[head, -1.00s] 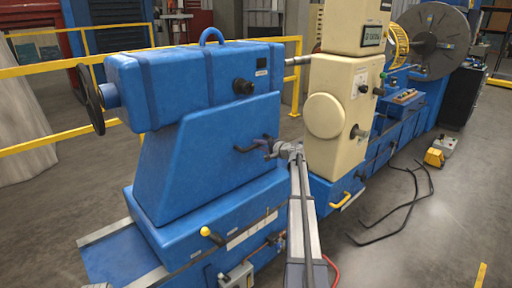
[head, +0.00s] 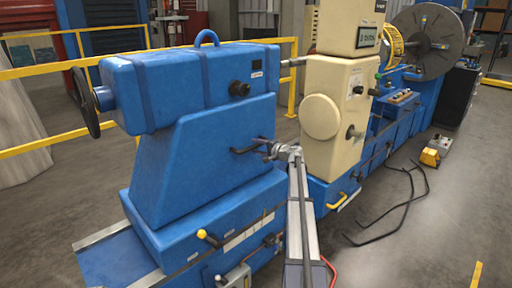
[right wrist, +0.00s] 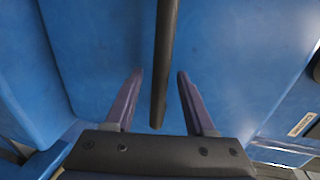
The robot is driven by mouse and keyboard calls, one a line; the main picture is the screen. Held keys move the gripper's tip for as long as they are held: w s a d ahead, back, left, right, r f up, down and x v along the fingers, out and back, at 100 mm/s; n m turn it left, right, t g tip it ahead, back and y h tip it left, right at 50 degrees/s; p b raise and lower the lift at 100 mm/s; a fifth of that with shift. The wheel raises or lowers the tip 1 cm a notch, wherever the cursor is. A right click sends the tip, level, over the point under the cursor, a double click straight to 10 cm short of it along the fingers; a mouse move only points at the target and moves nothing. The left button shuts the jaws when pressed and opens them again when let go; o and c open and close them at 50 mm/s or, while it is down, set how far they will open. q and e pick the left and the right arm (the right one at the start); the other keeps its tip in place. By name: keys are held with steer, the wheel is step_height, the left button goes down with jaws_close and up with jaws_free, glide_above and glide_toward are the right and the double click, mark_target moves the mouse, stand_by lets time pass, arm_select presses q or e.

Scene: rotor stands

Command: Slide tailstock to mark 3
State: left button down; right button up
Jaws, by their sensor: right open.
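The blue tailstock (head: 190,170), with a dark handwheel (head: 86,103) at its left end, stands on the blue bed (head: 110,262) in the head view. A dark bar handle (head: 243,151) sticks out from its near face. My right gripper (head: 268,149) is at that handle. In the right wrist view the handle (right wrist: 163,70) runs between the two fingers of the open gripper (right wrist: 158,85), with gaps on both sides. A yellow-knobbed lever (head: 207,236) sits on the tailstock's lower part. No mark number is legible. My left gripper is out of view.
A cream stand (head: 330,125) is right of the tailstock, with a large grey disc (head: 430,42) beyond. Dark cables (head: 405,205) and a yellow pedal (head: 431,157) lie on the floor. A yellow railing (head: 40,145) runs behind.

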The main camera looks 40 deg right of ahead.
steer(key=p+v, duration=0.1)
steer(key=v, duration=0.5)
steer(key=shift+s, duration=0.35)
steer(key=s+a+f+n+g+y+p, duration=0.1)
steer(key=a+f+n+g+y, duration=0.2)
steer(key=a, duration=1.1)
steer(key=s+a+f+n+g+p, duration=0.1)
steer(key=a+f+n+g+p, duration=0.2)
steer(key=a, duration=1.2)
steer(key=s+a+f+n+g+y, duration=0.1)
steer(key=a+n+g+y, duration=0.3)
steer(key=a, duration=1)
steer(key=s+a+f+n+g+h+p, duration=0.25)
steer(key=s+a+n, duration=0.25)
steer(key=s+a, duration=0.75)
steer(key=s+a+n+g+h, duration=0.1)
steer(key=s+a+n+h, duration=0.2)
steer(key=s, duration=0.5)
steer(key=s+a+n+g+h+p, duration=0.1)
steer(key=s+a+n+g+h, duration=0.1)
steer(key=s, duration=0.6)
steer(key=a+n+h, duration=0.1)
steer(key=a+h, duration=0.1)
steer(key=a, duration=0.1)
steer(key=shift+s+p, duration=0.3)
